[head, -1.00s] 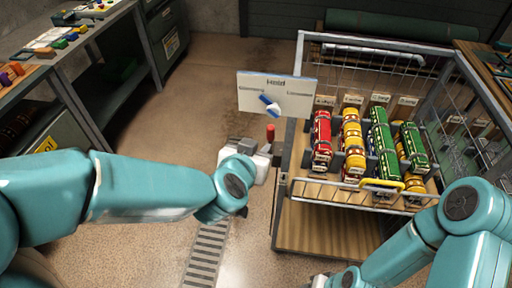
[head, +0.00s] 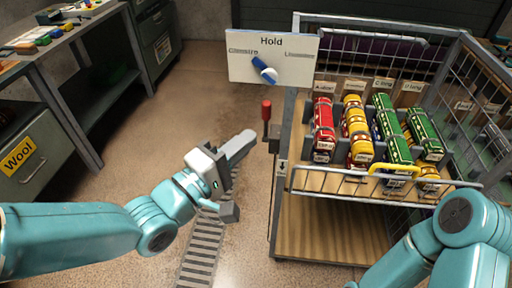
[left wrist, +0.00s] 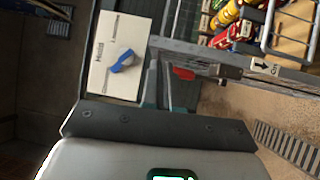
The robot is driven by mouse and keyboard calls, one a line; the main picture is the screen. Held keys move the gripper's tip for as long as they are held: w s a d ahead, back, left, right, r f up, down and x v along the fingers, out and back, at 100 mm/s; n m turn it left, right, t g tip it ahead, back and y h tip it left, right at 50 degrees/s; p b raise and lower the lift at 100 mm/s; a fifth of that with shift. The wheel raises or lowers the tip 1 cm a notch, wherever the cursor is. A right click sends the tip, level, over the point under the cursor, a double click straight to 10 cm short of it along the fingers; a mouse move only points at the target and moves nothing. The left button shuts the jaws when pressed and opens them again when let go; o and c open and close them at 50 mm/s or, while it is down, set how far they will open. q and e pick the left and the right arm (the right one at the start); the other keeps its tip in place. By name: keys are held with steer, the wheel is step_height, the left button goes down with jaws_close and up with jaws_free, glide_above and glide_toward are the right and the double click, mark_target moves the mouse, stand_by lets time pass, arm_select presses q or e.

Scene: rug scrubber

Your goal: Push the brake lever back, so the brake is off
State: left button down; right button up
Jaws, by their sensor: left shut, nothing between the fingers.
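The brake lever (head: 266,112) has a red handle and stands upright on a dark stem beside the cart's (head: 330,262) left front post. In the left wrist view its red handle (left wrist: 183,74) shows just right of the finger tips. My left gripper (head: 240,145) is shut and empty, a little left of and below the red handle in the head view. A gap shows between them in that view. In the left wrist view the gripper's fingers (left wrist: 157,82) point toward the cart. Only my right arm shows at the lower right; its gripper is out of view.
A white sign (head: 272,52) reading "Hold", with a blue pointer, stands above the lever. A workbench (head: 70,35) stands at the left. A floor grate (head: 200,250) lies below my gripper.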

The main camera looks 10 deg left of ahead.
arm_select(q)
steer(key=a+f+t+y+b, duration=0.1)
steer(key=a+f+y+b, duration=0.1)
steer(key=a+f+b, duration=0.4)
arm_select(e)
step_height(320, 180, down, 7)
steer(key=p, duration=0.2)
arm_select(q)
steer(key=p, duration=0.5)
glide_toward(263, 112)
steer(key=shift+n, duration=0.4)
steer(key=p+x, duration=0.1)
steer(key=x, duration=0.5)
steer(key=shift+w+d+f, duration=0.1)
steer(key=shift+w+d, duration=0.2)
steer(key=shift+w, duration=0.05)
arm_select(e)
step_height(263, 112, up, 6)
steer(key=shift+r, duration=0.25)
